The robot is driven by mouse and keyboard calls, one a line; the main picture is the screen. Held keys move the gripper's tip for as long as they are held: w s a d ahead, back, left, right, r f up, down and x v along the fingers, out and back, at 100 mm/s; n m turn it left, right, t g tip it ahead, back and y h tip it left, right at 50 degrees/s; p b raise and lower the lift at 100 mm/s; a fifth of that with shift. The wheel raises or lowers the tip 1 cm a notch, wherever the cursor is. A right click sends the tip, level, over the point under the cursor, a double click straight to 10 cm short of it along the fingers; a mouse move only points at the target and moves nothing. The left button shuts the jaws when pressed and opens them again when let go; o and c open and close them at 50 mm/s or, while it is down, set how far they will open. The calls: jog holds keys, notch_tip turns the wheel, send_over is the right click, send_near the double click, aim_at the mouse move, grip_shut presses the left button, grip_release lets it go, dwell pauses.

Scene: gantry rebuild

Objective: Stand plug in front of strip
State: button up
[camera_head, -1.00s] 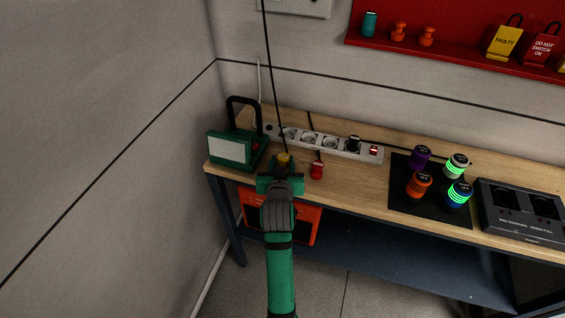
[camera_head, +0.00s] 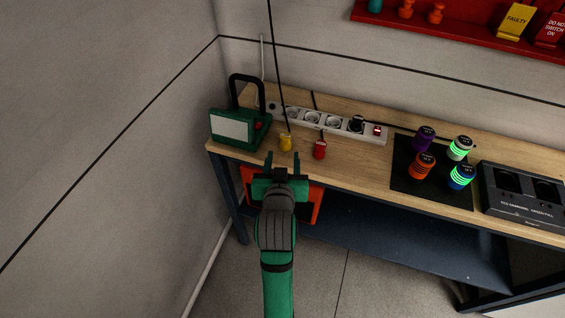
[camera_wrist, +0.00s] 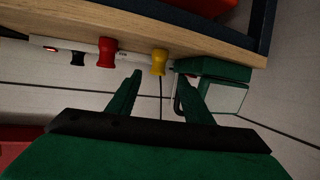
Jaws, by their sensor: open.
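A yellow plug (camera_head: 285,143) with a black cord running up from it stands upright on the bench in front of the white power strip (camera_head: 325,123). It also shows in the wrist view (camera_wrist: 159,62). A red plug (camera_head: 320,150) stands just right of it, also seen in the wrist view (camera_wrist: 107,53). A black plug (camera_head: 356,124) sits in the strip near its right end. My gripper (camera_head: 285,162) is open and empty, at the bench's front edge, apart from the yellow plug. In the wrist view its two fingers (camera_wrist: 161,88) show spread with nothing between them.
A green work lamp (camera_head: 238,128) with a black handle stands left of the plugs. A black mat (camera_head: 404,178) with several coloured cylinders and a dark charger (camera_head: 525,200) lie to the right. An orange case (camera_head: 309,205) sits below the bench top.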

jog(key=s+f, duration=1.3)
jog(key=s, duration=0.3)
jog(key=s+t, duration=0.1)
jog(key=s, duration=2)
jog(key=shift+s+d+r, duration=0.25)
jog(key=shift+s+r, duration=0.15)
